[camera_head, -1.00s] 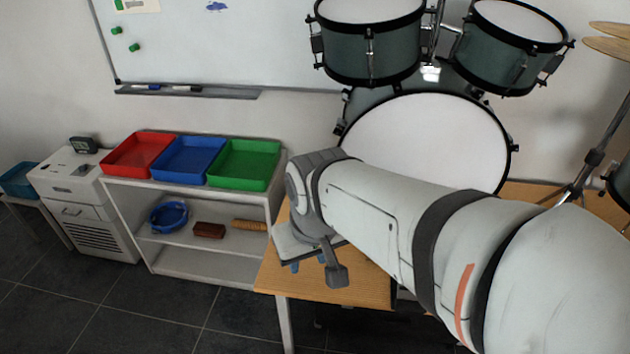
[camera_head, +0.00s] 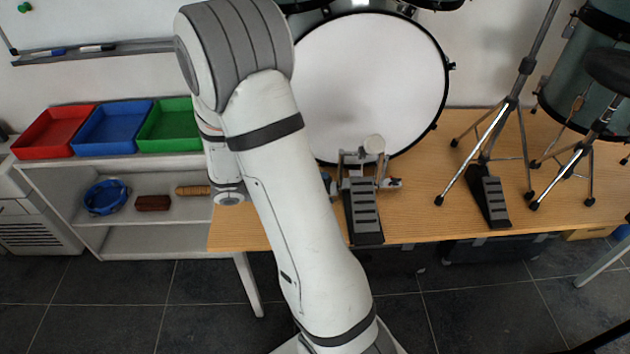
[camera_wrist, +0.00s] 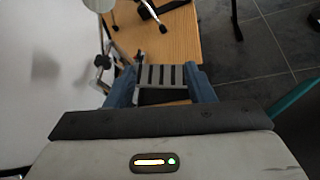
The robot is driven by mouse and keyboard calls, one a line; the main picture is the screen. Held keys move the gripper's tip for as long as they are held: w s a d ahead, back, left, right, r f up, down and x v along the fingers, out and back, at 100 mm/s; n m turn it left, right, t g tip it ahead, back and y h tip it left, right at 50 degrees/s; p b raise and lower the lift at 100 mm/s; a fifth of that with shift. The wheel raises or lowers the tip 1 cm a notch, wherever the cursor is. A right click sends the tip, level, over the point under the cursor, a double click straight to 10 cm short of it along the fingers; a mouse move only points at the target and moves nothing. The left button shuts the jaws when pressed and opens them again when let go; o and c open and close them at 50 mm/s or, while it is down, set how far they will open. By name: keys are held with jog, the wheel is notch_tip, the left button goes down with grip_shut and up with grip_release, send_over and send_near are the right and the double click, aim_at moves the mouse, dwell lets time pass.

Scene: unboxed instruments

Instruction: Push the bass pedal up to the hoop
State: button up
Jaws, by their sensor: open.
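The bass pedal (camera_head: 364,210) stands on the wooden platform in front of the bass drum, its dark slotted footboard pointing toward me and its pale round beater (camera_head: 374,144) upright before the white drum head. The drum's black hoop (camera_head: 443,105) curves down behind the pedal; I cannot tell whether they touch. In the wrist view, the footboard (camera_wrist: 163,76) shows beyond and between the blue fingers of my open gripper (camera_wrist: 160,88). Contact between fingers and pedal is unclear. In the head view, my arm hides most of my gripper, with a bit of blue beside the pedal.
A second pedal (camera_head: 487,196) and cymbal stand legs (camera_head: 508,105) occupy the wooden platform (camera_head: 420,214) at right. A white shelf (camera_head: 110,239) with red, blue and green trays (camera_head: 165,128) stands left. Bare platform lies between the two pedals.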

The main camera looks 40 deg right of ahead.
jog(key=w+f+n+t+h+b, duration=0.1)
jog(key=w+f+n+t, duration=0.1)
jog(key=f, duration=0.3)
jog(key=w+d+f+n+t+h+b, duration=0.1)
jog(key=w+f+n+t, duration=0.2)
jog(key=w+f+n, duration=0.1)
jog(key=w+d+f+n+t+h+b, duration=0.1)
jog(key=w+f+n+t+h, duration=0.1)
jog(key=f, duration=0.4)
jog(key=shift+w+d+f+n+t, duration=0.1)
jog(key=shift+w+f+n+t, duration=0.1)
jog(key=shift+w+n+t, duration=0.35)
jog(key=shift+w+d+f+n+t, duration=0.1)
jog(key=shift+w+f+n+t, duration=0.15)
jog(key=shift+n, duration=0.6)
jog(key=shift+w+d, duration=0.15)
jog(key=x, duration=0.7)
jog(key=shift+d, duration=0.15)
grip_shut()
